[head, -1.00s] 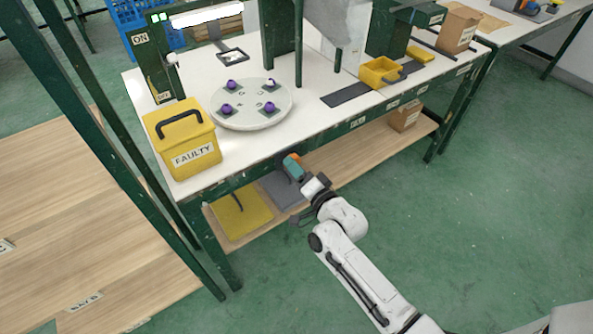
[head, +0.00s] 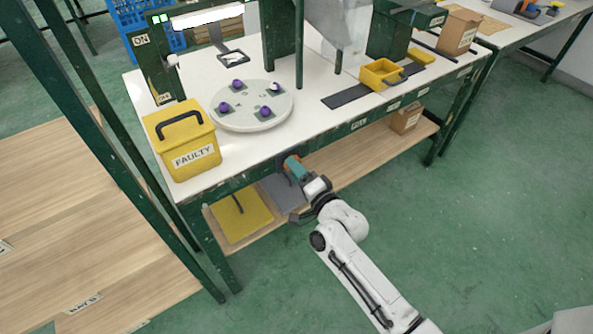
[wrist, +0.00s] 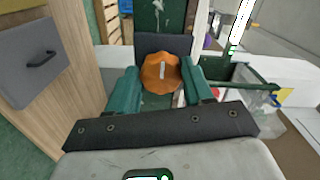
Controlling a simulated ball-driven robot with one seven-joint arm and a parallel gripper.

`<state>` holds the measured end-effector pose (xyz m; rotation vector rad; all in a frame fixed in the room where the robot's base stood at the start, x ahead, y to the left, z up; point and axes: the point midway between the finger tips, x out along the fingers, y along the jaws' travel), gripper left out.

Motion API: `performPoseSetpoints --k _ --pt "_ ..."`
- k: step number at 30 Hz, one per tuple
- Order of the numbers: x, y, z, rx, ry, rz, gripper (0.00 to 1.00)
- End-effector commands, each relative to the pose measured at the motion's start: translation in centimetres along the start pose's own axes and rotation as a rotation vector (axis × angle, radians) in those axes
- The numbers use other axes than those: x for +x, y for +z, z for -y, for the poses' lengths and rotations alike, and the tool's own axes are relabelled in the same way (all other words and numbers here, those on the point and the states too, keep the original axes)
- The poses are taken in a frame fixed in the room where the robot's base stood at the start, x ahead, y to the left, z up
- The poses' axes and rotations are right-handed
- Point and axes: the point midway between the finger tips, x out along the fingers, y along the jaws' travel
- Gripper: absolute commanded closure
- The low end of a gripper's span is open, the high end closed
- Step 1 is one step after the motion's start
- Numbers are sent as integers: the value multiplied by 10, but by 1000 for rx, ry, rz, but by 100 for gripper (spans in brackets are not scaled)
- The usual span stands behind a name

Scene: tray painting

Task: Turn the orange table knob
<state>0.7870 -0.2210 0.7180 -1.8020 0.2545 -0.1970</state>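The orange table knob (wrist: 161,72) is round with a pale, nearly upright mark, in front of a dark plate in the wrist view. My gripper (wrist: 160,78) has its two teal fingers on either side of the knob, with no clear gap between fingers and knob. In the head view my gripper (head: 294,165) is at the front edge of the white table, below its top. Only a small bit of orange shows there, and the fingers and arm hide most of the knob.
A round white turntable (head: 232,121) with purple items stands on the table (head: 320,118) above. A yellow FAULTY box (head: 185,150) is at the table's left corner. The lower shelf holds a yellow panel (head: 245,215) and a grey one (head: 280,193). Green floor at right is clear.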

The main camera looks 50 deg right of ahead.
Motion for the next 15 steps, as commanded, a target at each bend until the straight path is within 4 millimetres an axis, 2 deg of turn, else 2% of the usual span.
performPoseSetpoints --k 1,7,15 --pt "-1 1 -3 1 6 3 45" --pt "0 0 -1 -1 2 1 26" --pt "-1 0 0 -2 0 0 25"
